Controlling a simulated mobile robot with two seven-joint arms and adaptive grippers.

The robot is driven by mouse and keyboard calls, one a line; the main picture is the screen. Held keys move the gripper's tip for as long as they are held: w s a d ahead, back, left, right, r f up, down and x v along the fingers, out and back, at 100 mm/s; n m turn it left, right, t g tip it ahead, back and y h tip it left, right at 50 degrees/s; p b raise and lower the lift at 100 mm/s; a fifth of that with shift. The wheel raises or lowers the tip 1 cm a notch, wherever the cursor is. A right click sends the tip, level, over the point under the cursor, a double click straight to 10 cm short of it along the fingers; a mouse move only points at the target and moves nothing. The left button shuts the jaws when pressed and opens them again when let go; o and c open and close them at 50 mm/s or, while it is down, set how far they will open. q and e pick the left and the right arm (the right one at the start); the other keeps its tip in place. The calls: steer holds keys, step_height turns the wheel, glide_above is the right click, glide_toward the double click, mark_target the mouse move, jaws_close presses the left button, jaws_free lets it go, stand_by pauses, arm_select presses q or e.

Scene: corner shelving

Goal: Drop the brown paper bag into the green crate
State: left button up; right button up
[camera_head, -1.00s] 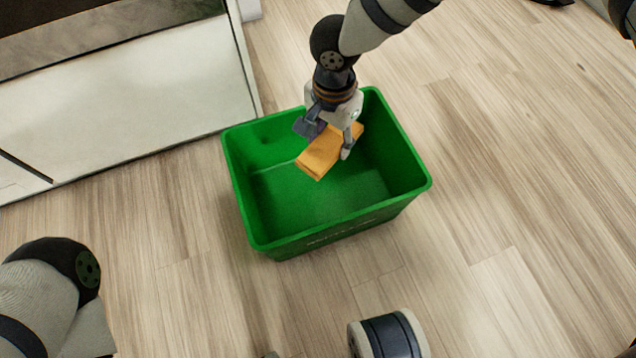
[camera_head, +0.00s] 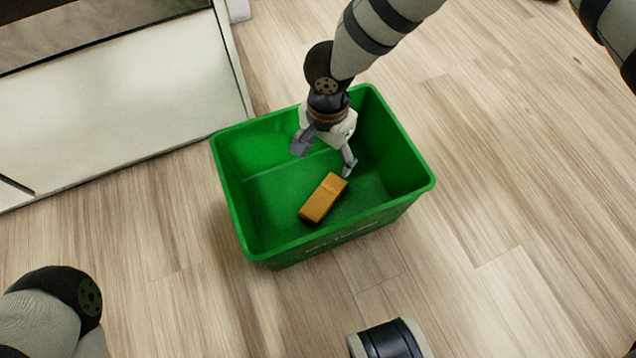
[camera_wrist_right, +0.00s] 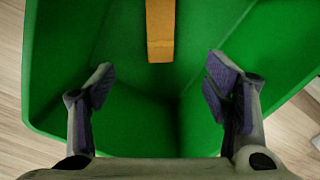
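The brown paper bag (camera_head: 323,198) lies inside the green crate (camera_head: 243,219), on or close to its floor toward the near side. It also shows at the top of the right wrist view (camera_wrist_right: 160,28), beyond my fingertips. My right gripper (camera_head: 325,160) is open and empty, reaching down into the crate from above. In the right wrist view its two fingers (camera_wrist_right: 160,82) are spread wide with a clear gap between them and the bag. My left gripper is not visible; only part of my left arm shows at the lower left of the head view.
The crate stands on a light wood floor (camera_head: 510,190). A white cabinet or shelf unit (camera_head: 120,110) stands close behind it on the left. The floor to the right of the crate is clear.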

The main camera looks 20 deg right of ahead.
step_height(320, 180, up, 12)
stand_by(0.4)
steer(key=s+d+r+n+h+p, duration=0.2)
steer(key=s+d+r+n+p, duration=0.15)
steer(key=s+p, duration=0.65)
steer(key=s+d+r+n+h+p, duration=0.1)
steer(key=s+d+r+n+p, duration=0.3)
steer(key=s+p, duration=0.7)
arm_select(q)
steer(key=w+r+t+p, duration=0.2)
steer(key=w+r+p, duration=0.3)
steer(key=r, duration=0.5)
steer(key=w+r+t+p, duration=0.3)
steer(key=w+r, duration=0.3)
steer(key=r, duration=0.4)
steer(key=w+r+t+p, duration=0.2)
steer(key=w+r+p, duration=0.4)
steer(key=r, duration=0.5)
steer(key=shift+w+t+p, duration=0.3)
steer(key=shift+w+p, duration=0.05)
arm_select(e)
steer(key=s+r+n+g+y, duration=0.1)
steer(key=s+r+n, duration=0.1)
steer(key=s+r, duration=0.5)
steer(key=s+r+n+g+y, duration=0.1)
steer(key=s+r, duration=0.7)
steer(key=s, duration=0.8)
steer(key=shift+d+n+g+y, duration=0.2)
steer(key=shift+n+g+y, duration=0.15)
steer(key=shift+y, duration=0.15)
